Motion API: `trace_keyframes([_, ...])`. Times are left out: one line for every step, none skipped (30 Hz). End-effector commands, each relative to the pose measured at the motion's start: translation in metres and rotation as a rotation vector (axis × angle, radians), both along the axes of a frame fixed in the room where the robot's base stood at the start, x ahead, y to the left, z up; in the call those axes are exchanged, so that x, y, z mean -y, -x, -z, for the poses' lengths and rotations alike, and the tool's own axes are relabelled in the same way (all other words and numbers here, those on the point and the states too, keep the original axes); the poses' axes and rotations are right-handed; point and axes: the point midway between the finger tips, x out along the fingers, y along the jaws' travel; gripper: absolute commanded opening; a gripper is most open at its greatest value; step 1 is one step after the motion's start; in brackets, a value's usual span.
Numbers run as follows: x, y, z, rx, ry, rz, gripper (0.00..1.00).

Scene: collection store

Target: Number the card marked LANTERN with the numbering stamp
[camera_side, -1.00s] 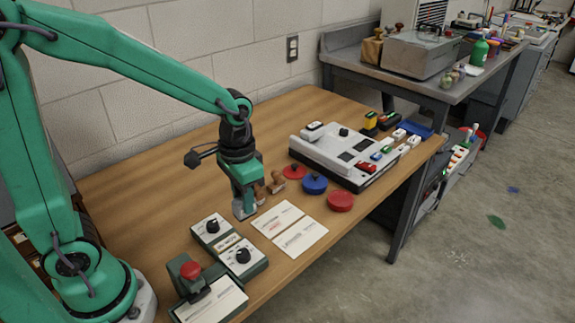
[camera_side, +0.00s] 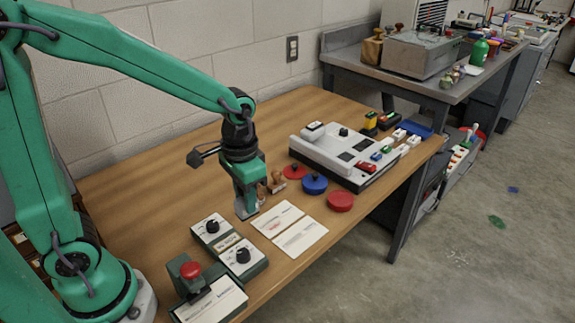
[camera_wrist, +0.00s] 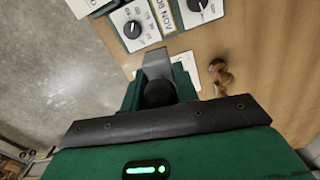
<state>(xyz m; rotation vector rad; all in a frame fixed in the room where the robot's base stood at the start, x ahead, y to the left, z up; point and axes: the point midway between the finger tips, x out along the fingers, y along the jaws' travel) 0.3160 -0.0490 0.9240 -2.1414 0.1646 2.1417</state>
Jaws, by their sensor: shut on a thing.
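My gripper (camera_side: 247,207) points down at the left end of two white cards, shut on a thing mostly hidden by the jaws. In the wrist view a dark round knob (camera_wrist: 158,93) sits between the jaws (camera_wrist: 157,70); I cannot tell for sure that it is the numbering stamp. The far card (camera_side: 277,218) bears a small reddish mark. The near card (camera_side: 300,238) lies beside it. Their print is too small to read, so I cannot tell which says LANTERN. Part of a white card (camera_wrist: 187,65) shows beside the gripper in the wrist view.
Wooden-handled stamps (camera_side: 277,183) stand close behind the gripper. Blue (camera_side: 314,183) and red (camera_side: 340,201) round pads lie to the right. Two dial boxes (camera_side: 243,258) and a green device with a red knob (camera_side: 190,272) stand in front. A grey console (camera_side: 345,152) stands behind.

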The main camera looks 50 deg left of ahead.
Motion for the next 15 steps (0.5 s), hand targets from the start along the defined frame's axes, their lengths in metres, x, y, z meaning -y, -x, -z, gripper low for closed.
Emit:
trace_keyframes([0.000,-0.004,0.000,-0.001,0.000,-0.002,0.14])
trace_keyframes([0.000,-0.006,0.000,0.000,0.000,-0.004,0.14])
trace_keyframes([0.001,-0.010,0.000,0.000,0.000,-0.006,0.14])
trace_keyframes([0.001,-0.013,0.001,0.000,0.000,-0.008,0.14])
trace_keyframes([0.001,-0.017,0.001,-0.001,0.000,-0.010,0.14])
trace_keyframes([0.002,-0.023,0.001,0.000,0.000,-0.013,0.14])
trace_keyframes([0.002,-0.027,0.002,-0.001,0.000,-0.016,0.14])
trace_keyframes([0.003,-0.032,0.002,0.000,0.000,-0.018,0.14])
trace_keyframes([0.003,-0.039,0.003,-0.001,0.000,-0.022,0.14])
trace_keyframes([0.004,-0.045,0.004,0.000,0.000,-0.025,0.14])
trace_keyframes([0.004,-0.050,0.005,-0.001,0.000,-0.028,0.14])
trace_keyframes([0.005,-0.058,0.006,0.000,0.000,-0.032,0.14])
trace_keyframes([0.006,-0.064,0.007,0.000,0.000,-0.035,0.14])
trace_keyframes([0.006,-0.070,0.008,0.000,0.000,-0.039,0.14])
trace_keyframes([0.007,-0.078,0.010,0.000,0.000,-0.044,0.14])
